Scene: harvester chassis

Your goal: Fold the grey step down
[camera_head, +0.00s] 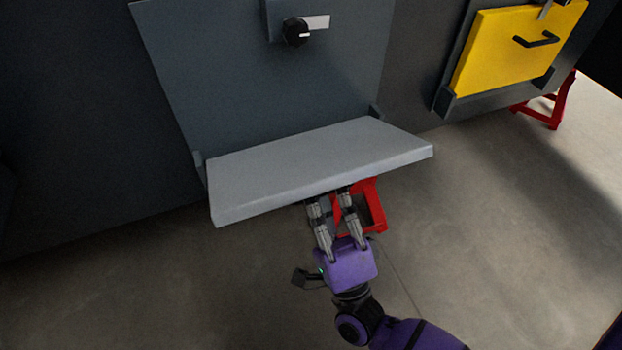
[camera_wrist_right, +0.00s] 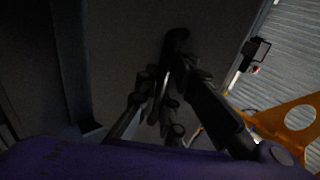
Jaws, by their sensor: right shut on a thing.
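The grey step (camera_head: 318,165) is a thick light-grey slab that stands out from the dark grey panel (camera_head: 270,100), close to level with a slight tilt. My right gripper (camera_head: 330,196) reaches under its front edge, and the fingertips are partly hidden by the slab. The right wrist view is dark; there the right gripper (camera_wrist_right: 168,92) is shut on a dark curved handle (camera_wrist_right: 178,42) at the step's underside (camera_wrist_right: 120,50). My left gripper is in neither view.
A black knob (camera_head: 296,32) sits on the panel above the step. A yellow panel (camera_head: 515,48) with a black handle is at the upper right. A red stand (camera_head: 372,205) is beneath the step, another red stand (camera_head: 548,108) at the right. The concrete floor in front is clear.

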